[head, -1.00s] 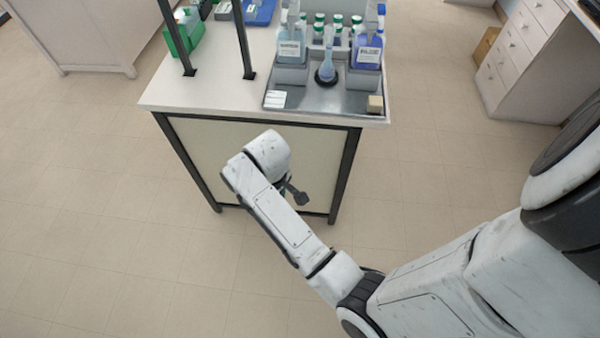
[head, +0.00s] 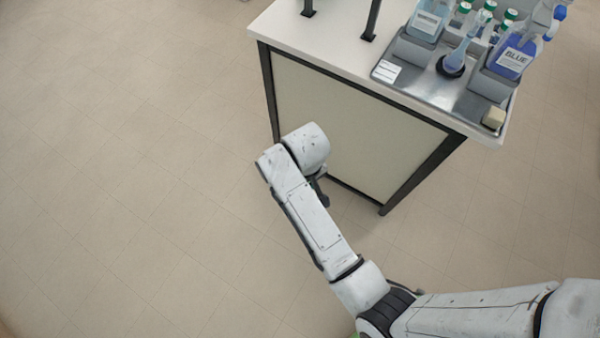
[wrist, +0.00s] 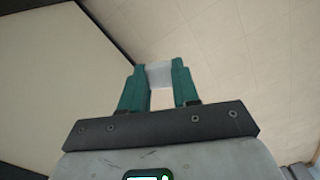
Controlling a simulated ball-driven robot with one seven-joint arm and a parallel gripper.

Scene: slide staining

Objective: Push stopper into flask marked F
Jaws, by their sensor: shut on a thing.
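My gripper (wrist: 158,78) shows in the wrist view with its two teal fingers shut on a small whitish, translucent piece, likely the stopper (wrist: 159,71). In the head view my gripper is mostly hidden behind the arm, low in front of the bench's side panel and well below the bench top. A flask with a narrow neck and bluish liquid (head: 457,58) stands upright on a dark ring in the metal tray, between two bottles. I cannot read any letter F on it. The gripper is far from the flask.
The metal tray (head: 415,84) sits at the bench corner, with a white label card (head: 388,71) and a beige block (head: 493,118). A bottle marked BLUE (head: 515,58) and another bottle (head: 427,22) flank the flask. Dark posts rise from the bench (head: 335,35). Floor is clear leftward.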

